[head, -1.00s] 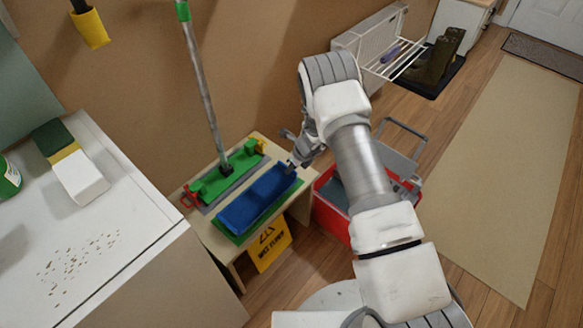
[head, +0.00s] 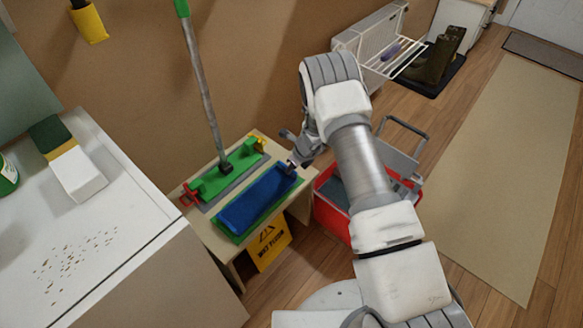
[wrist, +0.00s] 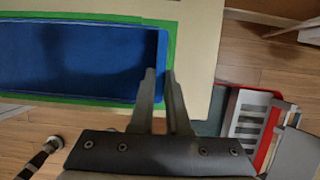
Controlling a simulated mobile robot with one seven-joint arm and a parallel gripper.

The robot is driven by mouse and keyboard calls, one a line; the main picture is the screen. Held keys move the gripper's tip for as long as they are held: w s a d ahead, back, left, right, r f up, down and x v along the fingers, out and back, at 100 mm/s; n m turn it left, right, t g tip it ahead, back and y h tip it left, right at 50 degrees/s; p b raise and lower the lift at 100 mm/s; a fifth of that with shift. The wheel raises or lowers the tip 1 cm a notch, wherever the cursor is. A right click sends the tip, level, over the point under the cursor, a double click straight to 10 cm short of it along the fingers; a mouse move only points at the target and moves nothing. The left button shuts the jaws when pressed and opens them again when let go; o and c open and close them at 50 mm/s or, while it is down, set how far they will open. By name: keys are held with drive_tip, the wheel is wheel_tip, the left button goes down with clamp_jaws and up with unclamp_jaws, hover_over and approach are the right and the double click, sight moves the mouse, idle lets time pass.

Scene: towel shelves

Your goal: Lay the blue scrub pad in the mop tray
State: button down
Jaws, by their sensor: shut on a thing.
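The blue scrub pad (head: 250,205) appears as a long blue rectangle with a lighter, raised-looking edge and a dark middle. It lies over a green base with a thin green border (head: 224,235), which I take as the mop tray, on a small wooden table. My gripper (head: 296,164) is at the pad's far right end, fingers pointing down. In the wrist view the fingers (wrist: 161,85) close at the right edge of the blue pad (wrist: 70,60), with the green border (wrist: 171,28) around it. Whether the pad lies fully flat is hard to tell.
A green mop head (head: 230,172) with red and yellow clips stands behind the pad on the table. A yellow wet-floor sign (head: 268,247) is at the table's front. A red bucket (head: 330,218) stands right of it, and a white counter (head: 110,235) is at left.

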drive_tip(key=shift+f, duration=0.15)
drive_tip(key=c, duration=0.8)
unclamp_jaws()
drive_tip(key=p+v, duration=0.5)
drive_tip(key=v, duration=1.2)
drive_tip(key=shift+s+d, duration=0.15)
